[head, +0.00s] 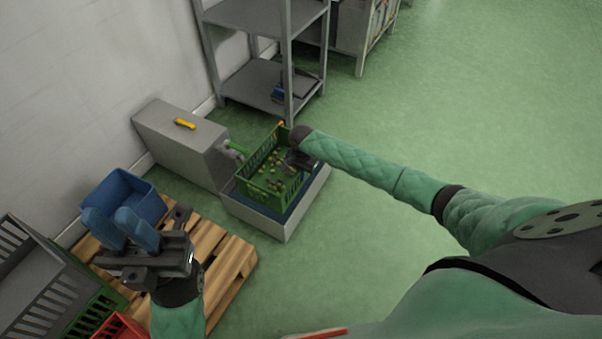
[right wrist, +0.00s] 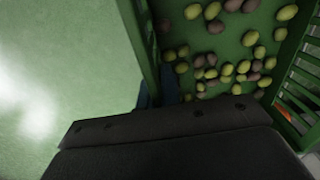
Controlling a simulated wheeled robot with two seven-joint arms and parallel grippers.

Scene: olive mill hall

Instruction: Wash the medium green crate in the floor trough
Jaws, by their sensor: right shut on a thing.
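The green crate (head: 251,166) sits in the grey floor trough (head: 261,222), over its blue inside. Several green and dark olives (head: 272,180) lie on the crate's floor; the right wrist view shows the olives (right wrist: 228,70) close up beside the crate's slatted wall (right wrist: 146,45). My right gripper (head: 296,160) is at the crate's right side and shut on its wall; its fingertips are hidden. My left gripper (head: 121,229) is raised over the wooden pallet at lower left, its two blue fingers apart with nothing between them.
A grey box (head: 172,146) with a yellow-handled tool (head: 185,124) stands left of the trough. The pallet (head: 236,257) carries a blue crate (head: 116,194). Grey, green and red crates crowd the lower left corner. A metal shelf (head: 262,83) stands behind. The floor at right is clear.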

